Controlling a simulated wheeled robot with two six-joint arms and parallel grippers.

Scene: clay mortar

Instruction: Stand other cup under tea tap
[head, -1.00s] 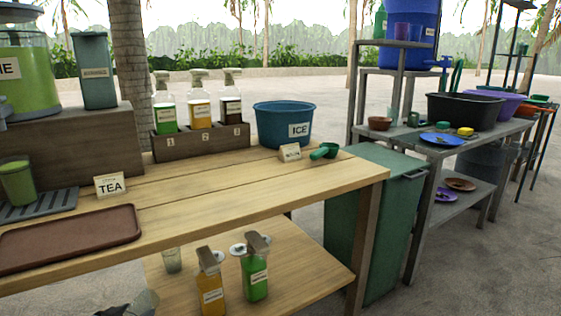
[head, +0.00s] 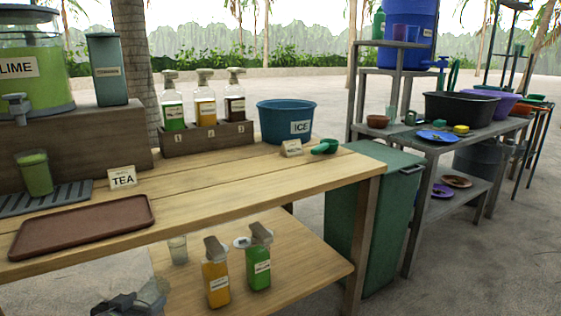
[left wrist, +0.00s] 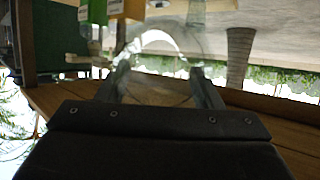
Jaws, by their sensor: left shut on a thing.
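My left gripper (head: 130,304) is low at the bottom left of the head view, in front of the worktable. It is shut on a clear glass cup (head: 154,293); in the left wrist view the cup (left wrist: 160,48) shows between the two fingers (left wrist: 163,88). Another cup (head: 36,175), full of green drink, stands on the slatted drip tray (head: 62,196) below the lime dispenser's tap (head: 17,105). A small TEA sign (head: 122,177) stands right of the drip tray. No tea tap is in view. My right gripper is not in view.
A brown tray (head: 85,225) lies at the table's front. The lower shelf (head: 310,262) holds a clear glass (head: 178,249), an orange bottle (head: 216,275) and a green bottle (head: 259,262). Syrup bottles and an ice tub (head: 284,122) stand at the back. The table's middle is clear.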

